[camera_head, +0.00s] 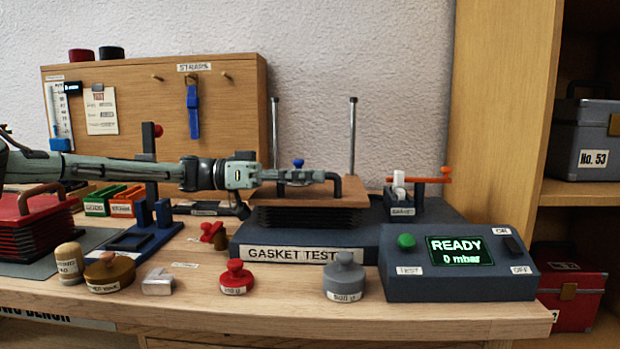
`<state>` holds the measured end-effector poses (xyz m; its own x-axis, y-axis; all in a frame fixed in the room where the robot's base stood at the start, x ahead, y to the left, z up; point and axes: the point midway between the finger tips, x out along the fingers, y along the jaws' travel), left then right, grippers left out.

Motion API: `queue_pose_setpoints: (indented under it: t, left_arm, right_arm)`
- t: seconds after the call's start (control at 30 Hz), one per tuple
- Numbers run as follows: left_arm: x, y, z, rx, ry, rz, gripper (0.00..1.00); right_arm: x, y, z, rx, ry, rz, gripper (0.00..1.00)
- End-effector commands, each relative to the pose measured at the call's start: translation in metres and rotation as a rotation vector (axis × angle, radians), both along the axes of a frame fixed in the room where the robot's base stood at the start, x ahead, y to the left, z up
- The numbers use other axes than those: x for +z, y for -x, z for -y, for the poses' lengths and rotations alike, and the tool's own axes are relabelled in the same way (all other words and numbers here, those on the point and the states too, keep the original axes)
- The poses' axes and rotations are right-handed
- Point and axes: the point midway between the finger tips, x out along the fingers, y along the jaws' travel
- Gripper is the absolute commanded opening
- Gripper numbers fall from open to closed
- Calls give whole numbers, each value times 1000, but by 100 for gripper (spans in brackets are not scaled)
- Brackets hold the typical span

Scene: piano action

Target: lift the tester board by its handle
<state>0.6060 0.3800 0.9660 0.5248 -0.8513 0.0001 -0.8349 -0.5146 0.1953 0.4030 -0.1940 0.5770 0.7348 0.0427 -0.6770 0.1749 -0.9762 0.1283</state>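The tester board (300,197) is a flat brown wooden board lying level on black bellows (305,216), on the dark base labelled GASKET TEST. Its dark handle (338,186) stands up from the board; the right-hand bend and leg show, and the rest is hidden by my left gripper. My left gripper (318,176) reaches in from the left just above the board, its fingers at the handle's top bar. The fingers overlap the bar in this view, so I cannot tell whether they are closed on it. My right gripper is not in view.
Two metal posts (352,135) stand behind the board. A blue knob (298,163) shows just behind my fingers. A control box (460,263) reading READY, 0 mbar stands front right. Red (237,278) and grey (344,278) weights stand in front. A red bellows unit (38,225) sits left.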

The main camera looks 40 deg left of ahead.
Motion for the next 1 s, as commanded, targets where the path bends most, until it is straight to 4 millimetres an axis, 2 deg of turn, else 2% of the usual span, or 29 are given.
queue_pose_setpoints:
  t: [0.27,0.53,1.0]
  left_arm:
    - [0,-1,1,0,0,0,33]
    - [0,-1,1,0,0,0,0]
    - [5,-1,1,0,-1,1,0]
  right_arm:
    - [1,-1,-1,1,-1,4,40]
    - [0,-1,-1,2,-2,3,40]
    - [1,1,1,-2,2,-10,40]
